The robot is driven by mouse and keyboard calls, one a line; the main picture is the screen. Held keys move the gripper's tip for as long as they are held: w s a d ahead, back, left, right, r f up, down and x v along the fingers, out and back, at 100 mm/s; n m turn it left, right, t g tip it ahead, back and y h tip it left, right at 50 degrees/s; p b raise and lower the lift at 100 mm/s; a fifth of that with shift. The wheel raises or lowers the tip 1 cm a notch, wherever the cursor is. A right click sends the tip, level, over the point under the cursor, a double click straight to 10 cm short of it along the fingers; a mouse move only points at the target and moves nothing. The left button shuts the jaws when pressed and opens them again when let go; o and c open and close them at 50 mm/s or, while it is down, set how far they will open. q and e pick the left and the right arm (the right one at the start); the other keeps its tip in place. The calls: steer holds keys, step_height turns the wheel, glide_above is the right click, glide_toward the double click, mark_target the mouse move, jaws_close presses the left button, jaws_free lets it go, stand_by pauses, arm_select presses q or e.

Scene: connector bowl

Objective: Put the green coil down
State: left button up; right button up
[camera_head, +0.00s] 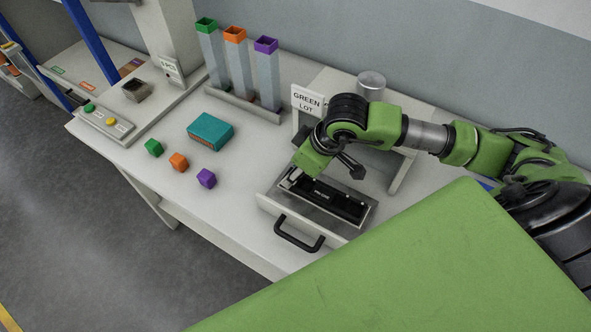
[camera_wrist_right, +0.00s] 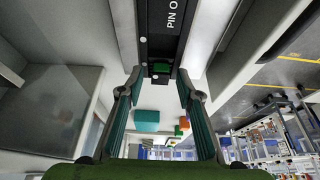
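A small green piece (camera_wrist_right: 161,68), which may be the green coil, sits at the near end of a black fixture (camera_wrist_right: 162,30) with white lettering in the right wrist view. My right gripper (camera_wrist_right: 158,76) is open, its fingertips on either side of the piece with a gap showing on each side. In the head view the black fixture (camera_head: 338,203) lies in an open drawer (camera_head: 274,206), and my right arm reaches over it from the right. The green piece cannot be made out there. My left gripper is not in view.
A teal box (camera_head: 210,131) and green (camera_head: 153,147), orange (camera_head: 178,161) and purple (camera_head: 206,178) cubes lie left of the drawer. Three tall tubes (camera_head: 238,62) stand behind. A "GREEN LOT" sign (camera_head: 307,101) stands behind the drawer.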

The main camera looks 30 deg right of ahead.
steer(key=b+v, duration=0.2)
steer(key=v, duration=1)
stand_by(0.3)
